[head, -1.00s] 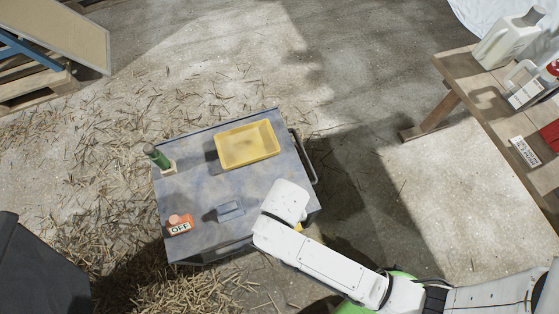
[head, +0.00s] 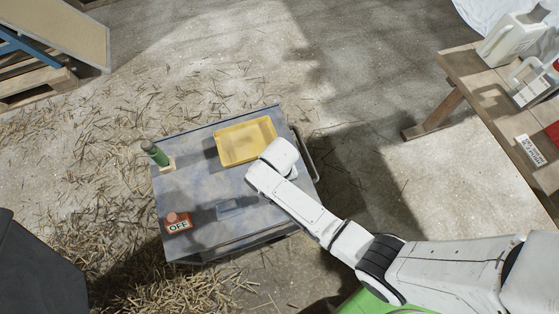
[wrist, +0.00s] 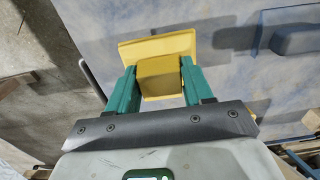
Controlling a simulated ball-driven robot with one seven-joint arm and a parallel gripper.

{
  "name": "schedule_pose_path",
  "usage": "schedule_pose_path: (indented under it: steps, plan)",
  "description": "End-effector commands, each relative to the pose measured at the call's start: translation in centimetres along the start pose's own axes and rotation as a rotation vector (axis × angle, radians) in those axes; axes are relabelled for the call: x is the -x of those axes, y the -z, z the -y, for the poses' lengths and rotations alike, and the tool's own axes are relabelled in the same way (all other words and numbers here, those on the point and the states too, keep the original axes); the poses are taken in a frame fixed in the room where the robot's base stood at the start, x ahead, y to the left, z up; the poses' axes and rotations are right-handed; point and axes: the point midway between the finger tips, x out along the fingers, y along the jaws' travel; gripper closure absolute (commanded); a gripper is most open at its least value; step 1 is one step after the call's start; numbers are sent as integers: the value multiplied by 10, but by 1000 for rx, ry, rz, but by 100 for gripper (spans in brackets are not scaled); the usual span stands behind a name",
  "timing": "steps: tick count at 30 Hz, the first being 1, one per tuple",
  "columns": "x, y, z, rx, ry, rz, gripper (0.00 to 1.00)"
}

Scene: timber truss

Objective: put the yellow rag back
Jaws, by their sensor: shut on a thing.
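In the wrist view, my gripper (wrist: 156,84) has its green fingers closed on the sides of the yellow rag (wrist: 157,47). A thick block of the rag sits between the fingers, and a wider flat part shows past the tips. The rag is above the blue-grey cart top; any gap below it is hard to judge. In the head view, my white arm hides the gripper and rag, near the right side of the cart. The yellow tray (head: 245,141) lies on the cart top, just beyond my arm's end, and looks empty.
The cart (head: 190,205) also carries a green bottle-like thing (head: 153,152), a red "OFF" block (head: 178,221) and a small blue-grey box (head: 228,208), also in the wrist view (wrist: 295,38). A wooden table (head: 470,75) with containers stands at right. Straw covers the floor at left.

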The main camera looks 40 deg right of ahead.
Motion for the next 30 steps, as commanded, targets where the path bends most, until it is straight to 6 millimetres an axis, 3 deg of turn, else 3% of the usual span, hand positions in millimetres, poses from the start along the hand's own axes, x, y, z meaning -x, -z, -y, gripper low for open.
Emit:
schedule_pose_path:
  steps: [1, 4, 17, 18, 25, 30]
  plan:
    - [-11, -2, 0, 1, -2, 4, 78]
    - [-20, -2, 0, 1, -1, 2, 78]
    - [-26, -2, 0, 1, -1, 2, 78]
    - [-25, -2, 0, 1, -1, 2, 45]
    - [-25, -2, 0, 1, -1, 2, 24]
    - [-25, -2, 0, 1, -1, 2, 24]
